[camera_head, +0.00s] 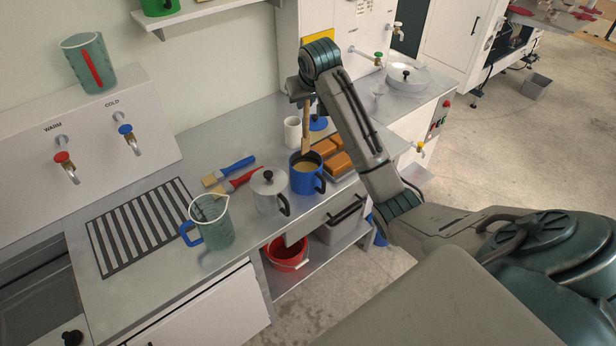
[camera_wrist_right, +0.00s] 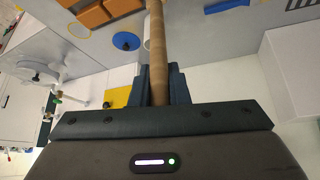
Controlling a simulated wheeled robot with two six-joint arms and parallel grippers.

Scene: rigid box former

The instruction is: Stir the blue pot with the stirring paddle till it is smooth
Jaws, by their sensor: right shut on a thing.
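The blue pot (camera_head: 307,184) stands upright near the counter's front edge, with a tan mixture (camera_head: 305,168) inside. My right gripper (camera_head: 305,94) is above and behind it, shut on the wooden stirring paddle (camera_head: 306,125). The paddle hangs nearly upright, its lower end at the pot's back rim; I cannot tell whether it touches the mixture. In the right wrist view the paddle handle (camera_wrist_right: 157,50) runs between the fingers (camera_wrist_right: 160,88); the pot is not visible there. My left gripper is not in view.
A lidded metal pot (camera_head: 268,193) stands close left of the blue pot, with a measuring jug (camera_head: 212,222) further left. Orange blocks (camera_head: 338,163) lie close right. A white cup (camera_head: 292,131) and blue disc (camera_head: 318,124) are behind. Brushes (camera_head: 235,181) lie left.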

